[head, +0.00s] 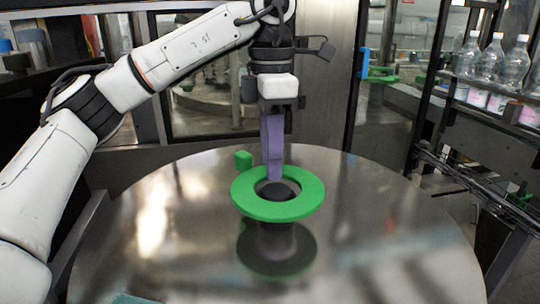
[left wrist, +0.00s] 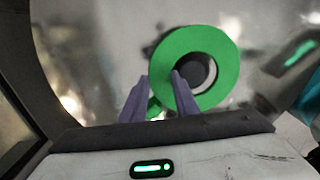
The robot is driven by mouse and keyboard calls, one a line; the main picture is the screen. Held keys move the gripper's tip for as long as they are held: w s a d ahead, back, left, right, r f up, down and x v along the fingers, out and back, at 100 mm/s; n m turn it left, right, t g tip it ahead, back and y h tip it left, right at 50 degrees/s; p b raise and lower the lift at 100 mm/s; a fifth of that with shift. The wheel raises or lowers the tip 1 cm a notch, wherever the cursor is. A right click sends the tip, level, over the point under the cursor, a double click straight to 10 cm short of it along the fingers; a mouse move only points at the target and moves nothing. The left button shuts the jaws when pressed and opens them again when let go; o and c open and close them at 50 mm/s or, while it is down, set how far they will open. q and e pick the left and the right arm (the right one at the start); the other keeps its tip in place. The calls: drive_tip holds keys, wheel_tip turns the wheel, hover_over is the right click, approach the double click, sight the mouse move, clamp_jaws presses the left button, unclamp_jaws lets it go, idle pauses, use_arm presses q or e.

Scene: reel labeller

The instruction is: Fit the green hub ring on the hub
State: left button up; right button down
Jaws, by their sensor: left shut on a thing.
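The green hub ring (head: 250,203) is a flat, wide ring, lying about level above the metal table. The hub (head: 279,191) shows its dark rounded top through the ring's hole, with a grey post below. In the left wrist view the ring (left wrist: 222,57) surrounds the dark hub (left wrist: 200,72); the hub looks off-centre in the hole. I cannot tell how far down the hub the ring sits. My left gripper (head: 274,178) points down with purple fingers, shut on the ring's far band. In the wrist view its fingers (left wrist: 161,78) straddle the band. My right gripper is not in view.
The round shiny table (head: 390,262) is mostly clear. A small green block (head: 243,160) shows behind the ring. Dark machine posts and glass panels stand at the back. Clear bottles (head: 513,68) stand on a rail at the right.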

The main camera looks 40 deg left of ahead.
use_arm(q)
drive_tip(key=o, duration=1.2)
drive_tip(key=shift+r, duration=0.1)
wheel_tip(320, 180, up, 10)
idle(0.3)
drive_tip(key=shift+f, duration=5.25)
